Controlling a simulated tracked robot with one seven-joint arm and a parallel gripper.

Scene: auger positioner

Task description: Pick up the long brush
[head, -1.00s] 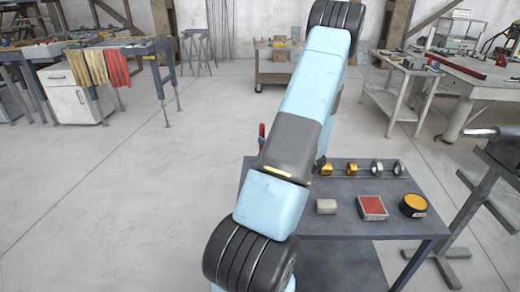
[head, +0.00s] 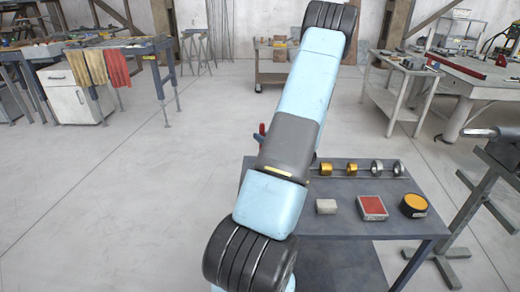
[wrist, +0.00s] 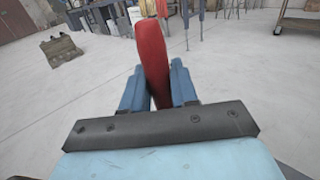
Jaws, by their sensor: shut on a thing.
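My gripper (wrist: 158,80) shows in the wrist view with its blue fingers closed around a thick red handle (wrist: 152,55), which looks like that of the long brush. The handle rises between the fingers past their tips; bristles do not show. In the head view only a small red piece (head: 262,128) peeks out left of my arm, above the table's left side. My arm hides most of the gripper and brush there.
A dark table (head: 410,228) holds a pale block (head: 326,206), a red-topped block (head: 372,207), a yellow-topped round tin (head: 413,205) and a rod with several rings (head: 352,169). A metal stand (head: 470,205) is at right. Open floor lies left.

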